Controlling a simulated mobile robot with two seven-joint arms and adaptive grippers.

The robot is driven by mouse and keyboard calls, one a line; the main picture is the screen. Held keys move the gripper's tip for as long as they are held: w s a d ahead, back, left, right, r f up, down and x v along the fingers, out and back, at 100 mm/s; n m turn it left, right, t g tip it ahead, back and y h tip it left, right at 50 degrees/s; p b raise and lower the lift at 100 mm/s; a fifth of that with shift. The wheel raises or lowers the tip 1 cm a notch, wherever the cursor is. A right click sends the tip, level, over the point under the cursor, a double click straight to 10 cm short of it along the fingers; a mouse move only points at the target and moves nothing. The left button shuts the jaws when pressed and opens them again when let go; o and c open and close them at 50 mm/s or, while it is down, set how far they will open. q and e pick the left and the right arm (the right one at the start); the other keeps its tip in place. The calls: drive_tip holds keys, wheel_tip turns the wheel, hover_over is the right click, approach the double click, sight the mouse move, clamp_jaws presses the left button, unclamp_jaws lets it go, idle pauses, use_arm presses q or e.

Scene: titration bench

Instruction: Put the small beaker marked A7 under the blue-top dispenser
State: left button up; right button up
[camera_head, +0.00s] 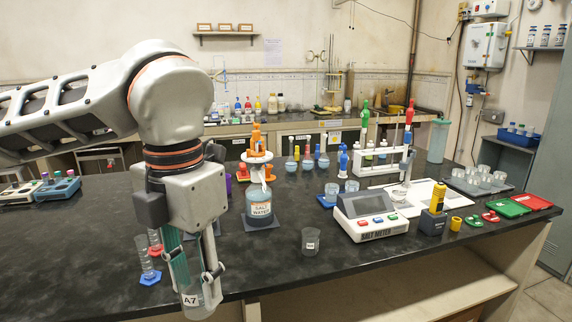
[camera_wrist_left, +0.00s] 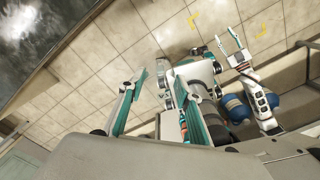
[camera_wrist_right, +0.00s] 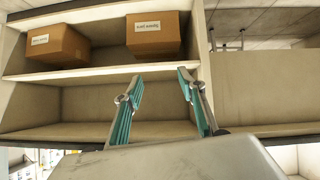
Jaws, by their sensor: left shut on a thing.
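My left gripper (camera_head: 197,284) is shut on a small clear beaker marked A7 (camera_head: 191,300), held upright at the table's front edge, low in the head view. In the left wrist view the fingers show, but the beaker is hard to make out. I cannot pick out a blue-top dispenser; my left arm and gripper cover part of the bench. An orange-top dispenser bottle labelled salt water (camera_head: 259,200) stands on a dark mat right of my left gripper. My right gripper (camera_wrist_right: 154,86) is open and empty before the shelves under a bench; it is outside the head view.
A small labelled beaker (camera_head: 311,242) stands near the front edge. A salt meter (camera_head: 370,217) stands right of it. A graduated cylinder on a blue base (camera_head: 150,279) is left of my left gripper. Cardboard boxes (camera_wrist_right: 153,34) sit on the shelf. The front middle of the table is mostly clear.

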sight(190, 286)
use_arm(q)
drive_tip(key=shift+s+a+f+m, duration=0.15)
drive_tip(key=shift+s+f+m, duration=0.05)
drive_tip(key=shift+s+m, duration=0.1)
drive_tip(key=shift+a+f+m, duration=0.15)
drive_tip(key=shift+f+m, duration=0.05)
drive_tip(key=shift+m, duration=0.3)
drive_tip(key=w+f+m, duration=0.1)
drive_tip(key=w+a+f+m, duration=0.1)
drive_tip(key=shift+w+m, duration=0.1)
drive_tip(key=shift+m, duration=0.2)
drive_tip(key=w+a+f+m+p, duration=0.1)
drive_tip(key=a+f+m, duration=0.4)
drive_tip(key=m, duration=0.8)
drive_tip(key=w+a+f+m+p, duration=0.1)
drive_tip(key=a+f+m, duration=0.4)
drive_tip(key=f+m, duration=0.6)
drive_tip(key=shift+w+a+m, duration=0.15)
drive_tip(key=shift+a+m, duration=0.15)
drive_tip(key=shift+m, duration=0.7)
